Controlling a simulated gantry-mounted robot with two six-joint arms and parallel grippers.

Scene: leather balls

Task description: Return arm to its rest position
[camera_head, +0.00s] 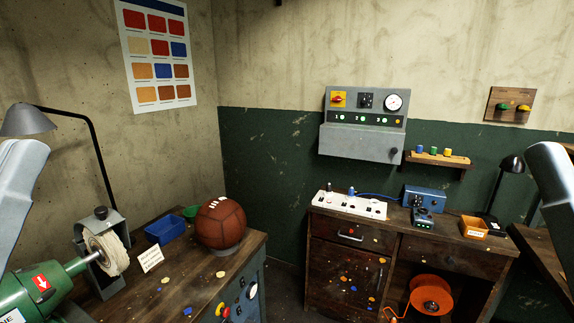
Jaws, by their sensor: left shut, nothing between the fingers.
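My left arm (18,195) shows only as a pale grey link at the left edge. My right arm (557,190) shows as a similar link at the right edge. Neither gripper's fingers can be seen in this view. A brown leather ball (221,222) with white lacing sits on a small grey ring stand (227,250) on the left wooden bench (190,285). Neither arm is touching the ball.
A green machine (45,290) with a white buffing wheel (105,253) stands on the left bench near a blue bin (165,229), a sign (151,260) and a black lamp (90,130). A second bench (400,225) holds a white switch panel (348,205) and an orange box (473,227).

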